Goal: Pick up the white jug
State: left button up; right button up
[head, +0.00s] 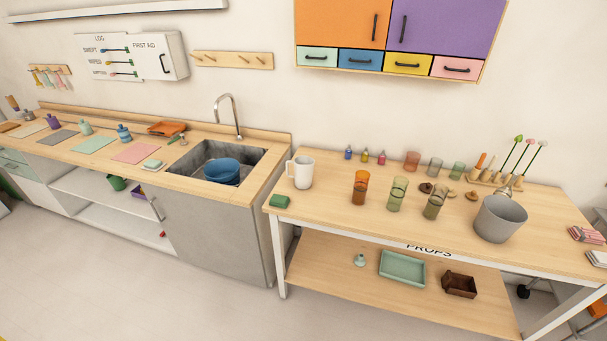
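The white jug (302,172) stands upright at the left end of the wooden props table (330,213), with its handle toward the left. Nothing covers it. A green block or sponge (280,202) lies in front of it, close to the table's left edge. Neither of my grippers shows in the head view.
Several tinted glasses, among them an orange one (360,187), stand right of the jug. Small bottles (365,155) are behind. A grey bucket (499,219) stands at the right. The sink (238,160) with a blue pot (221,171) is left, across a gap. The floor in front is clear.

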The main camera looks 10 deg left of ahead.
aim_at(299, 172)
jog(key=j+z, duration=0.4)
jog(key=j, duration=0.6)
jog(key=k+j+z, duration=0.1)
jog(key=j+z, duration=0.3)
jog(key=j, duration=0.55)
